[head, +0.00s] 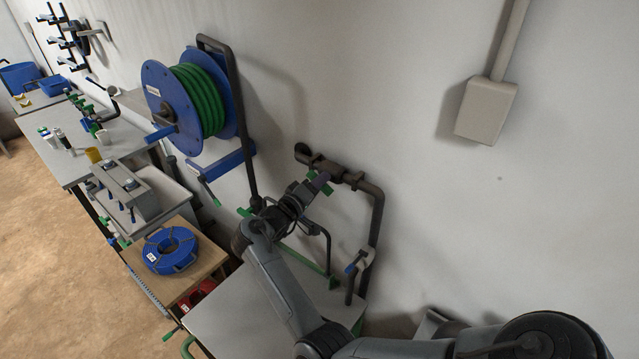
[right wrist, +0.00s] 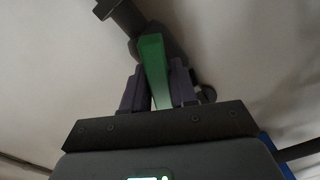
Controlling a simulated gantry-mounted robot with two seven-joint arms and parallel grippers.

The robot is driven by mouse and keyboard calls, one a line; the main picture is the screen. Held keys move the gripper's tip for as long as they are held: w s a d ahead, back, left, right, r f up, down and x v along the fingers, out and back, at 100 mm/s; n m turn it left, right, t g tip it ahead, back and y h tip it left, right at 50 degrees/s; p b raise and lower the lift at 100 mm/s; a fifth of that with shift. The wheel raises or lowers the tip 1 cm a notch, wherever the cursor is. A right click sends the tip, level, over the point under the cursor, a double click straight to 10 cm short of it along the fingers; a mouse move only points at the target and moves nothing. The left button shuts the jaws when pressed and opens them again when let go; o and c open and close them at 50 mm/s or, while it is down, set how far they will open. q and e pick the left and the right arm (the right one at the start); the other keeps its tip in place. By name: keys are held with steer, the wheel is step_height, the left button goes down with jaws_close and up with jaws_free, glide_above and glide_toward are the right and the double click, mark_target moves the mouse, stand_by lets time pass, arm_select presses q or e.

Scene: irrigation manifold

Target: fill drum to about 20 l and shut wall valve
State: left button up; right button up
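The wall valve sits on a dark pipe (head: 352,180) fixed to the white wall, right of the hose reel. Its green lever (head: 326,187) shows beside my right gripper (head: 312,192) in the head view. In the right wrist view the green lever (right wrist: 153,68) stands between the two fingers of my right gripper (right wrist: 158,85). The fingers are close on either side of it. A thin light gap seems to show on the left, so I cannot tell whether they clamp it. I cannot make out a drum or its water level. My left gripper is not in view.
A blue reel with green hose (head: 197,100) hangs on the wall. A grey bench (head: 240,305) lies below the valve, and a smaller valve (head: 358,262) sits on the lower pipe. A blue disc (head: 170,250) lies on a wooden stand. A grey box (head: 486,111) is up right.

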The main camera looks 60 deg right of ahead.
jaws_close()
steer(key=shift+m, duration=0.3)
steer(key=m+b, duration=0.2)
steer(key=m, duration=0.3)
steer(key=shift+f+b, duration=0.1)
steer(key=shift+b, duration=0.2)
steer(key=m+b, duration=0.3)
steer(key=m, duration=0.2)
steer(key=shift+m, duration=0.3)
steer(key=shift+m+b, duration=0.45)
steer(key=shift+m, duration=0.15)
steer(key=shift+o, duration=2.3)
jaws_free()
